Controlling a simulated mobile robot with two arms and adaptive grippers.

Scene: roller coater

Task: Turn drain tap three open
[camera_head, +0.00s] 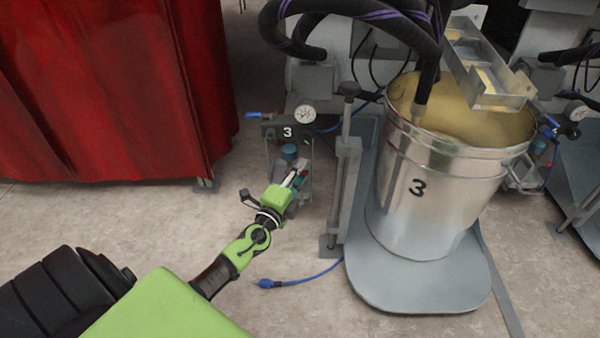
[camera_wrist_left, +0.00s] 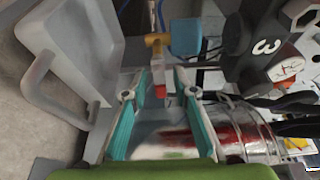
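My left gripper (camera_head: 296,180) reaches in from the left, low in front of the stand with the number 3 plate (camera_head: 287,132). In the left wrist view my left gripper (camera_wrist_left: 161,76) has its two teal fingers apart, with a clear gap between them. A small brass-coloured fitting with a red part (camera_wrist_left: 158,42), which looks like the drain tap, lies just beyond the fingertips, in line with the gap. I cannot tell whether a finger touches it. In the head view the tap is mostly hidden by the gripper. My right gripper is not in view.
A blue cylindrical part (camera_wrist_left: 185,36) sits beside the fitting. A metal bucket marked 3 (camera_head: 440,185) stands on a grey platform to the right. A red curtain (camera_head: 110,90) hangs at the left. A blue hose (camera_head: 300,280) lies on the floor.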

